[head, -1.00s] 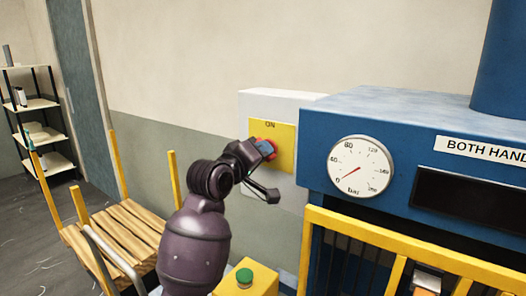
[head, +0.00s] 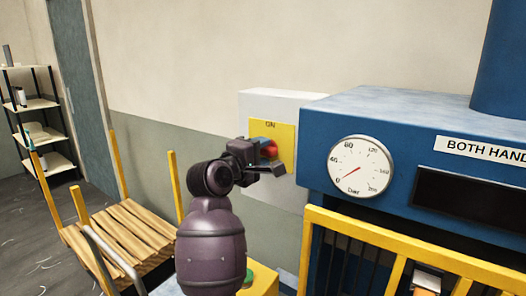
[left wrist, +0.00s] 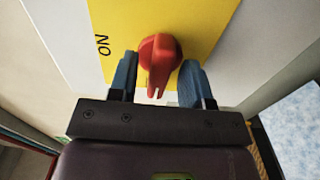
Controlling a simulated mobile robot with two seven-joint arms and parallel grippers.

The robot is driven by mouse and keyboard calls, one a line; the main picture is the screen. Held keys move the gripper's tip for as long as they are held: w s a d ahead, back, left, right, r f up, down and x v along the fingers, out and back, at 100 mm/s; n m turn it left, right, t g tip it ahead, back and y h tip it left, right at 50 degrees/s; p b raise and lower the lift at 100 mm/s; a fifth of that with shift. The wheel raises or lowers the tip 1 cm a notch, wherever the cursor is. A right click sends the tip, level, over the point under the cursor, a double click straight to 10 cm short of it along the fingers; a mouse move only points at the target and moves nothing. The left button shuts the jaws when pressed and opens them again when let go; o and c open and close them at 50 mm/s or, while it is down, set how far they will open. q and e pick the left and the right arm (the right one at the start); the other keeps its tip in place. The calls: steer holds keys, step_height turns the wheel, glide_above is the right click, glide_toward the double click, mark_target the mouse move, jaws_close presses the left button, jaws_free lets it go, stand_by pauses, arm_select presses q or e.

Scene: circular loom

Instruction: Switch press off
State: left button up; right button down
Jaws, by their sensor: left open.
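The press switch is a red rotary knob (left wrist: 159,62) on a yellow plate (left wrist: 196,22) marked "ON", fixed to a pale wall box (head: 305,108). In the head view the knob (head: 271,148) shows partly behind my left gripper (head: 274,157). In the left wrist view my left gripper (left wrist: 157,82) is open, with one blue-lined finger on each side of the knob's handle. Gaps show between the fingers and the handle. The handle points towards the gripper's palm, with "ON" to its left. My right gripper is not in view.
The blue press (head: 400,115) with a round gauge (head: 360,166) stands right of the box. A yellow guard rail (head: 400,245) runs before it. A wooden pallet cart (head: 120,240) is at the left. A green button (head: 249,279) sits low, partly behind my arm.

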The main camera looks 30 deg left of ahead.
arm_select(q)
steer(key=s, duration=0.7)
steer(key=shift+a, duration=0.25)
stand_by(0.4)
